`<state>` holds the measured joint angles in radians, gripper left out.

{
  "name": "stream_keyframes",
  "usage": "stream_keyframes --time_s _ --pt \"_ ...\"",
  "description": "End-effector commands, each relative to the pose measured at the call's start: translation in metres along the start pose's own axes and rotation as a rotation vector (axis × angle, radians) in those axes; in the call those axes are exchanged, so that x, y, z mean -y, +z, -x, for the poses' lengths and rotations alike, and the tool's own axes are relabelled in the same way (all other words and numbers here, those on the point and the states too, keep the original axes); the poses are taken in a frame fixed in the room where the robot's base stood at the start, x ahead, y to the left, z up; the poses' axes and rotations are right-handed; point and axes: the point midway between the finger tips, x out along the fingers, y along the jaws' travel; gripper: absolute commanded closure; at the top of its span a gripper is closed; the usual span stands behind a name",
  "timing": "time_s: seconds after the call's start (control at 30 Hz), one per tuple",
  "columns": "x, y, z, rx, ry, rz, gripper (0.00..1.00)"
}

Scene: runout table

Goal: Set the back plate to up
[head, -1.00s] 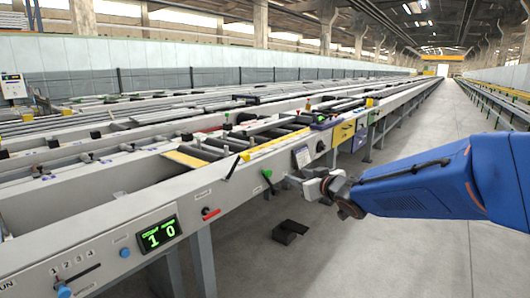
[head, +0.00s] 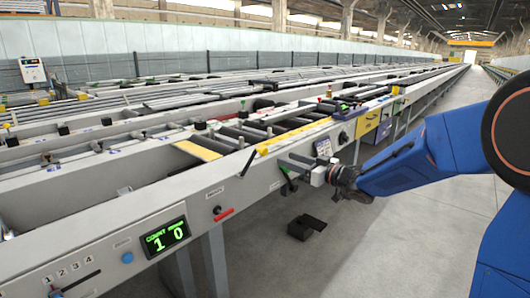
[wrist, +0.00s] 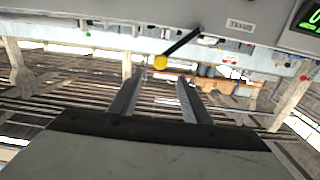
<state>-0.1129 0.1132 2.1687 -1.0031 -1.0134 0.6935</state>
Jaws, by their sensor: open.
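No part in view is legibly marked as the back plate. A black lever (head: 248,163) stands tilted at the front edge of the runout table (head: 150,222); the lever (wrist: 182,43) also shows in the wrist view, with a yellow knob (wrist: 160,62) at its end there. A green-tipped lever (head: 287,180) sits on the front face beside my gripper. My gripper (head: 295,166) is in front of that face, to the right of the black lever. In the wrist view, my gripper (wrist: 162,80) has its two fingers apart with nothing between them. Whether it touches the green-tipped lever cannot be told.
A green counter display (head: 165,237), a red handle (head: 224,215) and a blue button (head: 127,257) are on the front face. A dark box-like object (head: 306,226) lies on the floor below. The aisle at right is open floor.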

Motion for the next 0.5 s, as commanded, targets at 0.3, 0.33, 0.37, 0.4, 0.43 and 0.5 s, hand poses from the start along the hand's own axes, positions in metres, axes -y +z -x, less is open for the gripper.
stream_keyframes --time_s 0.3,0.33,0.37,0.4,0.43,0.5 --pt "0.0 0.001 -0.057 0.001 -0.001 0.0 0.57" --pt "0.0 0.001 -0.063 0.0 -0.001 0.0 0.57" --pt "0.001 0.001 -0.068 0.0 -0.001 0.0 0.57" --pt "0.001 0.001 -0.075 0.001 -0.001 -0.001 0.57" --pt "0.0 0.001 -0.08 0.001 0.0 -0.001 0.57" --pt "0.0 0.001 -0.091 0.001 0.0 0.0 0.57"
